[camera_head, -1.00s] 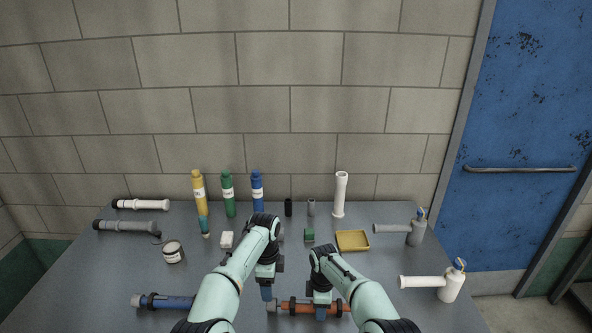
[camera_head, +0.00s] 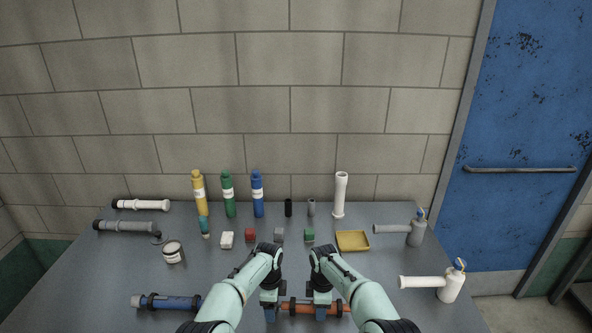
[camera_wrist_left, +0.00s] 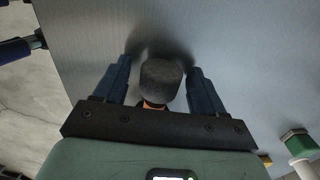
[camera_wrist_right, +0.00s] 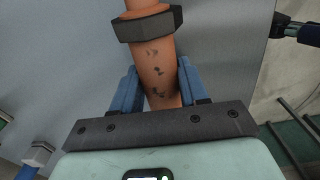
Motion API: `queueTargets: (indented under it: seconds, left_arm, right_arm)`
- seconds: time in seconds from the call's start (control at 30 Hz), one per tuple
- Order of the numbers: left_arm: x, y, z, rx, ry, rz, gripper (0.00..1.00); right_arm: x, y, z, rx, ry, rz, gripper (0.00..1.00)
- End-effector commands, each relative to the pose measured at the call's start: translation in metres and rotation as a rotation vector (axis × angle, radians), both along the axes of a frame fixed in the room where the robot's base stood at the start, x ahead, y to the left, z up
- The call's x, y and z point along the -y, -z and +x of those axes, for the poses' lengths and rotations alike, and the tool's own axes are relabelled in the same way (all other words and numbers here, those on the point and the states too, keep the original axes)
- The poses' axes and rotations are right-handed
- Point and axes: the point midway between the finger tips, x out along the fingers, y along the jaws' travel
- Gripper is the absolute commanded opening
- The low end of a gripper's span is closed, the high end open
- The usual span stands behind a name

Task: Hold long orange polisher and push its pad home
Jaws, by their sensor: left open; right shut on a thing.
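The long orange polisher (camera_head: 301,308) lies across the front of the table, with dark collars on its shaft. My right gripper (camera_head: 320,312) is shut on the shaft; in the right wrist view the fingers sit on both sides of the scuffed orange tube (camera_wrist_right: 157,70), beside a dark collar. My left gripper (camera_head: 270,311) is open at the polisher's left end. In the left wrist view its blue fingers stand on either side of the dark grey pad (camera_wrist_left: 162,78), with gaps. A bit of orange shows behind the pad; how far the pad is seated is hidden.
A blue polisher (camera_head: 172,302) lies to the left of my left arm. Small blocks, including a red one (camera_head: 251,235), a yellow tray (camera_head: 353,240) and several bottles stand farther back. A white sprayer (camera_head: 449,287) stands at the right. The table between the blocks and grippers is clear.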

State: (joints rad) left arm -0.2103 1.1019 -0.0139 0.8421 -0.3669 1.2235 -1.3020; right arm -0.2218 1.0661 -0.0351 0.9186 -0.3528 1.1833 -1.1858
Motion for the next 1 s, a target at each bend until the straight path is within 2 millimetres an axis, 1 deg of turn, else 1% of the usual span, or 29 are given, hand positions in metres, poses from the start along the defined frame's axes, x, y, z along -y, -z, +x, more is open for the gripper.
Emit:
queueTargets:
  seconds: [0.27, 0.3, 0.37, 0.4, 0.43, 0.67, 1.0]
  left_arm:
    - [0.000, 0.001, 0.000, 0.000, 0.000, 0.000, 0.70]
    - [0.000, 0.001, 0.000, 0.000, 0.000, 0.000, 0.57]
    - [0.000, 0.001, 0.000, 0.000, 0.000, 0.000, 0.38]
    - [0.000, 0.001, 0.000, 0.000, 0.000, 0.000, 0.25]
    - [0.000, 0.001, 0.000, 0.000, 0.000, 0.000, 0.23]
    - [0.001, 0.000, 0.000, 0.000, 0.000, 0.000, 0.23]
    - [0.013, -0.001, 0.000, 0.002, 0.001, -0.003, 0.23]
  right_arm:
    - [-0.001, -0.001, 0.000, 0.002, 0.000, 0.001, 0.17]
    - [-0.001, -0.001, 0.000, 0.002, 0.000, 0.001, 0.17]
    - [-0.001, -0.001, 0.000, 0.002, 0.000, 0.001, 0.17]
    - [-0.001, -0.001, 0.000, 0.002, 0.000, 0.001, 0.17]
    - [-0.001, -0.001, 0.000, 0.002, 0.000, 0.001, 0.17]
    - [-0.001, -0.001, 0.000, 0.002, 0.000, 0.001, 0.17]
    - [-0.001, -0.001, 0.000, 0.002, -0.001, 0.003, 0.17]
